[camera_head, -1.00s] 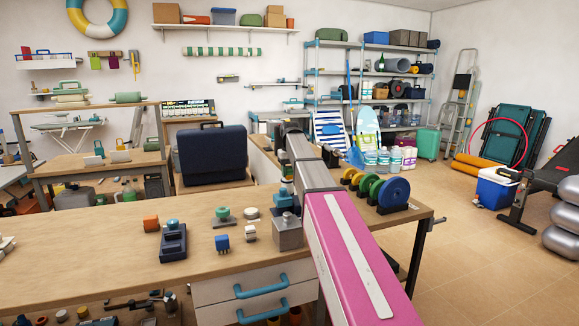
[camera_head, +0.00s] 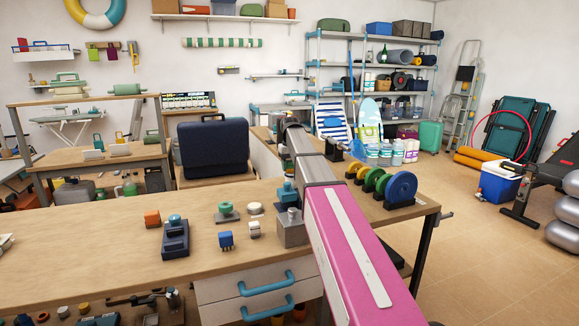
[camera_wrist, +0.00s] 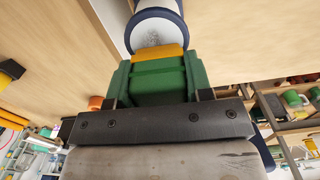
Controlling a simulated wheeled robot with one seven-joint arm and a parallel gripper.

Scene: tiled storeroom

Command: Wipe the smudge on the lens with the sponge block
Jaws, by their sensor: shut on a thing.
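In the wrist view my gripper (camera_wrist: 158,96) is shut on the sponge block (camera_wrist: 157,80), which is green with a yellow face at its far end. The lens (camera_wrist: 147,32) is a pale round disc with a dark blue rim, just beyond the yellow face. A grey speckled smudge (camera_wrist: 152,40) shows on its lower middle. The yellow face overlaps the lens's lower edge in this view; I cannot tell whether they touch. In the head view my arm crosses the bench, and I cannot make out my gripper, the sponge or the lens there.
The wooden bench (camera_head: 110,245) carries a dark blue device (camera_head: 175,238), a grey block with a knob (camera_head: 291,228), several small blocks and a rack of coloured discs (camera_head: 400,187) right of my arm. A dark blue case (camera_head: 213,147) stands behind.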

